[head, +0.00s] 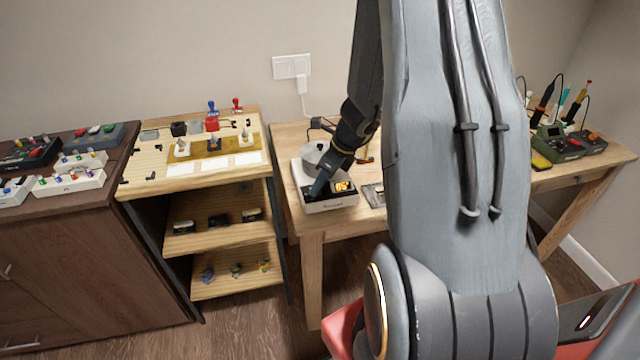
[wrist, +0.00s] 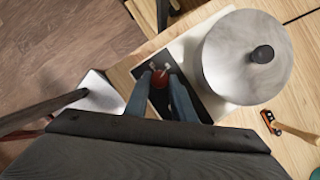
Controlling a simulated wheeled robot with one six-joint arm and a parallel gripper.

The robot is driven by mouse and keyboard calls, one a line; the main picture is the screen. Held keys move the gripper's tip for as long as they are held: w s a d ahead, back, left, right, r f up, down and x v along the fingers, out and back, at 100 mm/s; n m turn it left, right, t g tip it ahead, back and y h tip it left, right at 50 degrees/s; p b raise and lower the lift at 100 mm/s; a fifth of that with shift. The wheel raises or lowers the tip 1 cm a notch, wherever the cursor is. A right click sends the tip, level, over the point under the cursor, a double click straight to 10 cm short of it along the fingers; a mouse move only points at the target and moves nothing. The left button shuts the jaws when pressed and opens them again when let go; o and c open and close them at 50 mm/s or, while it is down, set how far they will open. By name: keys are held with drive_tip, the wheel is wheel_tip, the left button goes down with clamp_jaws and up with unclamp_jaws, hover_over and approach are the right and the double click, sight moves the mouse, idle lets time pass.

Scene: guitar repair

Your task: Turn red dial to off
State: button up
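The red dial (wrist: 160,78) sits on the dark front panel of a white appliance (head: 327,204) on the wooden table. A round grey metal pot (head: 318,152) stands on top of the appliance; its lid with a dark knob also shows in the wrist view (wrist: 245,60). An orange lit display (head: 342,186) is on the appliance's front right. My gripper (wrist: 161,80) reaches down to the panel with a blue finger on each side of the dial, and the dial fills the gap between the fingertips. In the head view the dial is hidden behind my gripper.
Left of the table stands a wooden shelf unit (head: 228,187) with guitar parts on it. A dark cabinet (head: 95,255) holds effect pedals. Soldering equipment (head: 560,143) is at the table's right end.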

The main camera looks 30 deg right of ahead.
clamp_jaws()
